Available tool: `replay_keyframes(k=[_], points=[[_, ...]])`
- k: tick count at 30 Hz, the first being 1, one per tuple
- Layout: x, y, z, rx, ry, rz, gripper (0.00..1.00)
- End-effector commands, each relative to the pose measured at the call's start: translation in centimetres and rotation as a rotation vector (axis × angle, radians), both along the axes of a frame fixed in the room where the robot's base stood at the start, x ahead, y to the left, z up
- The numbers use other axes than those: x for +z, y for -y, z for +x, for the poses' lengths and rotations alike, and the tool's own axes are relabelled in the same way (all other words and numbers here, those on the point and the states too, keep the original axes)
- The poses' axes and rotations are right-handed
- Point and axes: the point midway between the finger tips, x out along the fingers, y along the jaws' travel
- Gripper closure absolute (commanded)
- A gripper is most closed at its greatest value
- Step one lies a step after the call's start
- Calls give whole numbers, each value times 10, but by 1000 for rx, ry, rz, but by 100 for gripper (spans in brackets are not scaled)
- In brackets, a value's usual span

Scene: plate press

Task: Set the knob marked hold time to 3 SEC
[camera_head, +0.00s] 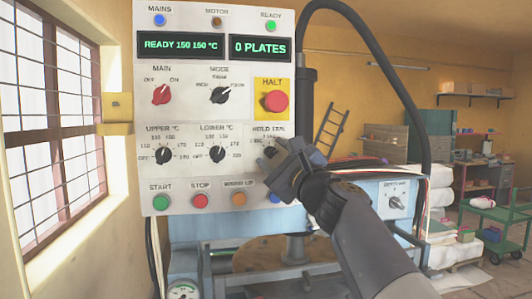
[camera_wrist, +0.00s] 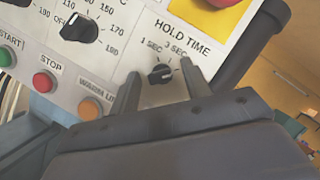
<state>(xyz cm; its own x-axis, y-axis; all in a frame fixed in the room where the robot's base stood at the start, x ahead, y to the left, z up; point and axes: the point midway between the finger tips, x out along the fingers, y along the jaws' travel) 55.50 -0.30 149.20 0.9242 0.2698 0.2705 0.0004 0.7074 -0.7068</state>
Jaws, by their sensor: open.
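The HOLD TIME knob (camera_wrist: 160,74) is a small black dial on the white control panel (camera_head: 225,75). It sits below the printed labels 1 SEC and 3 SEC in the wrist view. In the head view the knob (camera_head: 269,151) is partly covered by my gripper. Which mark its pointer is on is too small to tell for sure. My gripper (camera_wrist: 162,69) is open, with one finger on each side of the knob; I cannot tell whether they touch it. The right finger lies close to the 3 SEC label and may hide part of the scale.
The UPPER °C knob (camera_head: 164,155) and LOWER °C knob (camera_head: 217,154) are to the left. The red HALT button (camera_head: 274,101) is just above. START (camera_head: 161,202), STOP (camera_head: 200,201) and an orange WARM UP button (camera_head: 238,199) line the bottom. A black cable arches at the panel's right.

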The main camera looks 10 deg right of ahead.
Motion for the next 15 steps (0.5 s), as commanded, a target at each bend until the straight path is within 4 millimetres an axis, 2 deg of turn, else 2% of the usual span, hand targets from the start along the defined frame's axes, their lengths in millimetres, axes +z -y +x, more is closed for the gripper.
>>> replay_keyframes(k=[7,15], points=[[0,0,1,0,0,0,55],[0,0,0,0,0,0,77]])
